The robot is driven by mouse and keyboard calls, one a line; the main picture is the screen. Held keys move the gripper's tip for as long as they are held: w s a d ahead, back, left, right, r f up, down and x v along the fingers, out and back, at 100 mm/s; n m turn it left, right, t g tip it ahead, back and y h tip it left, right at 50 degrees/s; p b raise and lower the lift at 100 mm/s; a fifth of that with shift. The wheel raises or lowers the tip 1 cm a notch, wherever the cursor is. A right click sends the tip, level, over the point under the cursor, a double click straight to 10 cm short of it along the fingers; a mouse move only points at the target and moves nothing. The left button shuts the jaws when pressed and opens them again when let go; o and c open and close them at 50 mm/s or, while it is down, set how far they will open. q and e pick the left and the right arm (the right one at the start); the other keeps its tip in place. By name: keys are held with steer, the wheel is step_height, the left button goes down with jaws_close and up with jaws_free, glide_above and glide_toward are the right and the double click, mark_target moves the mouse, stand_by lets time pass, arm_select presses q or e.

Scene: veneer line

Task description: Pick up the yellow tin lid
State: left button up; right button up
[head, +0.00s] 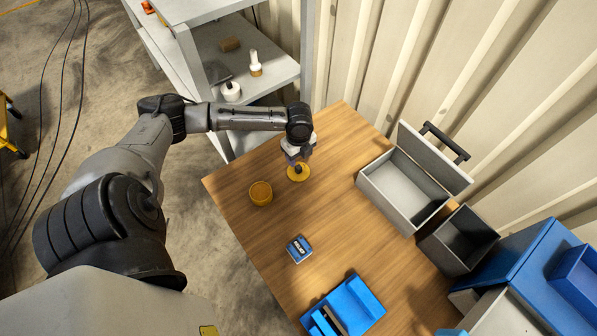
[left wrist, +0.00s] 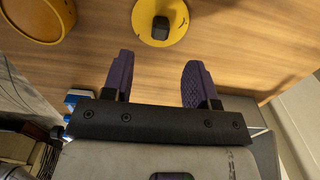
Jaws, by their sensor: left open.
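The yellow tin lid (head: 298,173) is a round disc with a black knob. It lies flat on the wooden table (head: 335,150), and its knob side faces up. My left gripper (head: 297,160) is open and above the lid in the head view, partly hiding it. In the left wrist view the lid (left wrist: 148,30) is at the top, ahead of the open purple fingers (left wrist: 158,62), and nothing is between them. The yellow tin (head: 261,193) stands beside the lid, to its left; it also shows in the left wrist view (left wrist: 38,38). My right gripper is not in view.
A blue box (head: 299,249) and a blue tray (head: 355,303) are nearer on the table. An open grey toolbox (head: 400,190) and a dark bin (head: 460,238) stand to the right. A grey shelf (head: 265,75) is behind. The table's middle is clear.

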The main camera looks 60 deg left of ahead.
mark_target(298, 167)
arm_select(q)
steer(key=shift+f, duration=3.95)
steer(key=shift+c, duration=0.5)
jaws_close()
